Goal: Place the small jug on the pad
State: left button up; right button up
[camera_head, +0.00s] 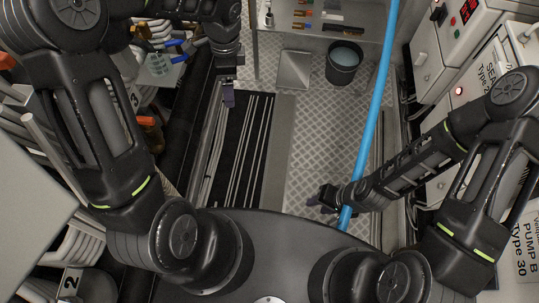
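A blue pipe (375,105) crosses the view beside my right gripper. A dark bucket (344,62) stands beside the plate. A shelf (283,32) with small tools is at the top. Cabinets (470,30) line the right. The chequered floor (315,135) is mostly clear.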

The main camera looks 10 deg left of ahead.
pick_arm(q)
jog(key=s+d+f+n+h, duration=0.3)
jog(key=s+d+f+n, duration=0.3)
jog(key=d+f, duration=0.55)
jog(key=s+d+f+n+h, duration=0.1)
jog(key=s+d+f+n, duration=0.1)
jog(key=s+f+n, duration=0.3)
jog(key=s+d+f+n, duration=0.2)
jog(key=s+f+n, duration=0.2)
jog(key=s, duration=0.5)
jog(key=shift+s+d+f+n+t+h, duration=0.15)
jog(key=shift+d+f+n+t+h, duration=0.25)
jog(key=shift+f, duration=0.2)
